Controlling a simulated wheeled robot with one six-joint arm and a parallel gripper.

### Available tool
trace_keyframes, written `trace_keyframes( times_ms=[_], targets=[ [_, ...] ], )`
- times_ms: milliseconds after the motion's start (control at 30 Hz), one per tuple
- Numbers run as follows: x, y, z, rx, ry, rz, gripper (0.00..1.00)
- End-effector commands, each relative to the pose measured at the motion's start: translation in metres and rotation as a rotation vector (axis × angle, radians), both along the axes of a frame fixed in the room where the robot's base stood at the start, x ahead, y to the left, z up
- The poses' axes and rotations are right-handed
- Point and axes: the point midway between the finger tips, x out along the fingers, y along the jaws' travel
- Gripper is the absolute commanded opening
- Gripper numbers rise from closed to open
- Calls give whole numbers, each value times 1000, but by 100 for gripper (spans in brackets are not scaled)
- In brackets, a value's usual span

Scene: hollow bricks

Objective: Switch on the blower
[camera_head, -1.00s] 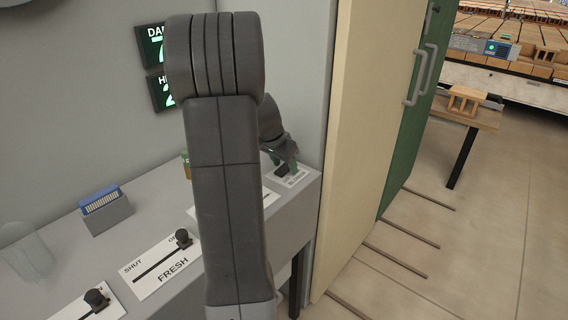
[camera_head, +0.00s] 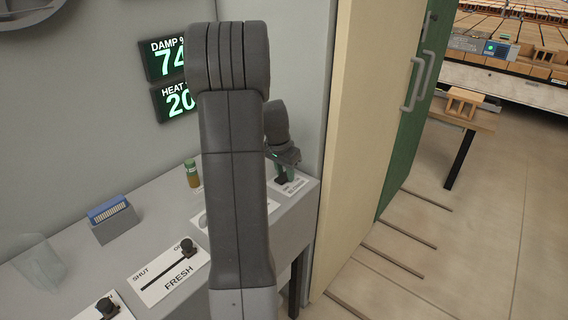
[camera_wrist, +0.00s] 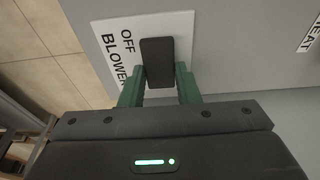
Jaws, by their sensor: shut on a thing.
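The blower switch is a dark block-shaped handle (camera_wrist: 157,60) on a white plate (camera_wrist: 122,38) lettered OFF and BLOWER. My gripper (camera_wrist: 160,82) has its green fingers on both sides of the handle and is shut on it. In the head view my gripper (camera_head: 284,174) is at the right end of the grey bench, over the small white plate (camera_head: 294,186) there. The arm hides part of the bench. The ON end of the plate is not visible.
The grey bench (camera_head: 150,215) also carries a FRESH slider (camera_head: 188,248), a blue-topped box (camera_head: 112,218), a clear cup (camera_head: 40,262) and a small jar (camera_head: 192,174). Green wall displays (camera_head: 166,60) read DAMP and HEAT. A cream panel (camera_head: 345,150) stands close right of the bench.

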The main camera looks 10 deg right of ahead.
Motion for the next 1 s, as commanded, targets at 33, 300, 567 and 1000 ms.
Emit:
trace_keyframes(
  times_ms=[33, 300, 567, 1000],
  targets=[
    [1, -2, 7, 19, 16, -3, 6],
    [3, -4, 3, 122, 96, -4, 6],
    [3, -4, 0, 153, 116, -1, 6],
    [3, -4, -1, 152, 114, 0, 51]
  ],
)
